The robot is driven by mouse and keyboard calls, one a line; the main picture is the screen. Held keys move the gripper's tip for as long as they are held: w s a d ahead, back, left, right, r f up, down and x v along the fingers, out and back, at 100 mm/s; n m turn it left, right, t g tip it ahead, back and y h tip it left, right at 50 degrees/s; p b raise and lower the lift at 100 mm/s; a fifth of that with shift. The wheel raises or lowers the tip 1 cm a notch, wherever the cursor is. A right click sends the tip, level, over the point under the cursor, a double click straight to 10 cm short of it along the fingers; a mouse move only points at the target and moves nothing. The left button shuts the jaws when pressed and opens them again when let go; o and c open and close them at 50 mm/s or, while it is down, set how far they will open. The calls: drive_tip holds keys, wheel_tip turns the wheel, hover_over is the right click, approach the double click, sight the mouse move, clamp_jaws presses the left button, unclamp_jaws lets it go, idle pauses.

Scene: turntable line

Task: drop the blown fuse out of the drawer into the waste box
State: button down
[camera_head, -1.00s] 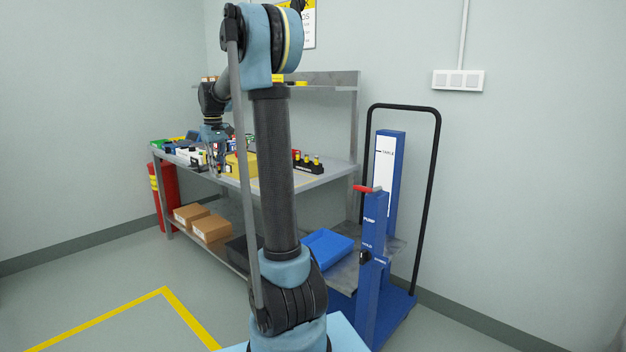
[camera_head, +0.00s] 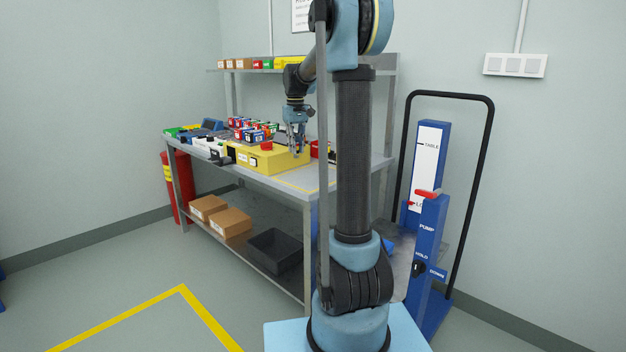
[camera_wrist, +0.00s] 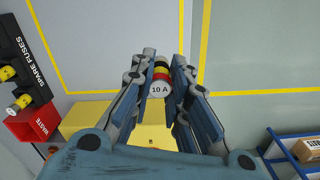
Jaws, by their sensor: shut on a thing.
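My gripper (camera_wrist: 159,78) is shut on a fuse (camera_wrist: 159,89) in the wrist view. The fuse has a pale end cap marked 10 A and red, yellow and dark bands behind it. The red waste box (camera_wrist: 32,124), marked WASTE, lies to the left of the gripper in that view, apart from the fuse. In the head view my gripper (camera_head: 297,152) is over the right part of the yellow case (camera_head: 262,160) on the bench, and the red waste box (camera_head: 316,149) shows partly just right of it. I cannot make out the drawer clearly.
The black spare fuses rack (camera_wrist: 22,62) stands beside the waste box. The grey bench (camera_head: 300,182) carries several small boxes at its left. A blue lift (camera_head: 428,240) stands to the right. A black bin (camera_head: 275,250) sits on the lower shelf.

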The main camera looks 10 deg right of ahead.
drive_tip(key=shift+d+f, duration=0.15)
drive_tip(key=shift+f, duration=4.85)
drive_tip(key=c, duration=1.6)
unclamp_jaws()
drive_tip(key=shift+o, duration=0.2)
